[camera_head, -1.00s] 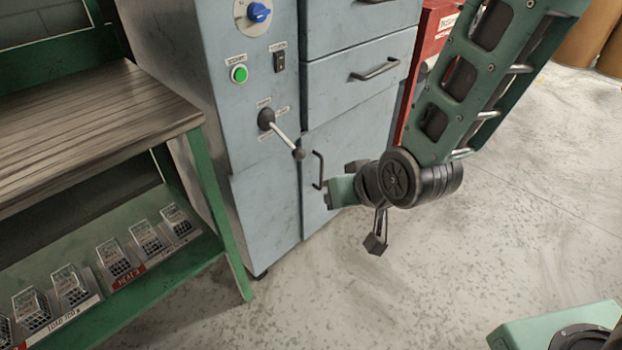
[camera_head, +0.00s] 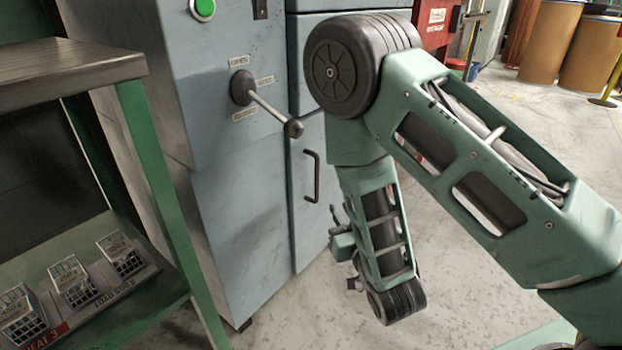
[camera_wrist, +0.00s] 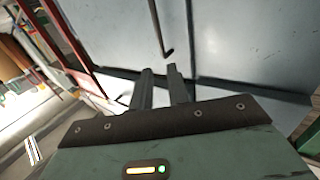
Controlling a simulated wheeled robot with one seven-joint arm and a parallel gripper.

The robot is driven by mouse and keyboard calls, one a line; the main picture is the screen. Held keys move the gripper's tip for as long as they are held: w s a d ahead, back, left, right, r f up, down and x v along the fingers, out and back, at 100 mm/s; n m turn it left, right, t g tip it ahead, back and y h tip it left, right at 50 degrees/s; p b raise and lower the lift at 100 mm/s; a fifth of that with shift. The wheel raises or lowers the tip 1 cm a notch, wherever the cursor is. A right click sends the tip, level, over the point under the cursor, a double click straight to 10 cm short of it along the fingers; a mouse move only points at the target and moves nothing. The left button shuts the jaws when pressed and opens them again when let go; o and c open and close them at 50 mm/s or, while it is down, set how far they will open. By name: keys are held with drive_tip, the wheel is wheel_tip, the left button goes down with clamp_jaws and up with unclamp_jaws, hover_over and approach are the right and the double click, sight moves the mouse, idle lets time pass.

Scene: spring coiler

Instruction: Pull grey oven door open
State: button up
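The grey oven door (camera_head: 307,238) is the lower right panel of the blue-grey cabinet and looks shut. Its dark upright bar handle (camera_head: 313,176) is near the door's left edge. My gripper (camera_head: 337,222) is low, right of and below the handle, partly hidden by my arm in the head view. In the wrist view, the two fingers of my gripper (camera_wrist: 159,70) are apart with a narrow empty gap. The handle (camera_wrist: 158,28) shows just beyond the fingertips, its bent end close to the right finger. I cannot tell whether they touch.
A lever with a ball knob (camera_head: 291,128) juts out above and left of the handle. A green bench (camera_head: 150,170) with a lower shelf stands at left. Brown drums (camera_head: 545,45) are at the far right. Bare floor lies in front of the cabinet.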

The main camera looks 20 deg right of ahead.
sight(318, 171)
drive_tip(key=w+b, duration=0.2)
drive_tip(key=w, duration=0.3)
drive_tip(key=w+b, duration=0.1)
drive_tip(key=w, duration=0.5)
drive_tip(key=w+b, duration=0.2)
drive_tip(key=w, duration=0.4)
drive_tip(key=shift+w+a+b, duration=0.1)
drive_tip(key=shift+a+b, duration=0.2)
drive_tip(key=shift+b, duration=0.05)
drive_tip(key=shift+r, duration=0.1)
clamp_jaws()
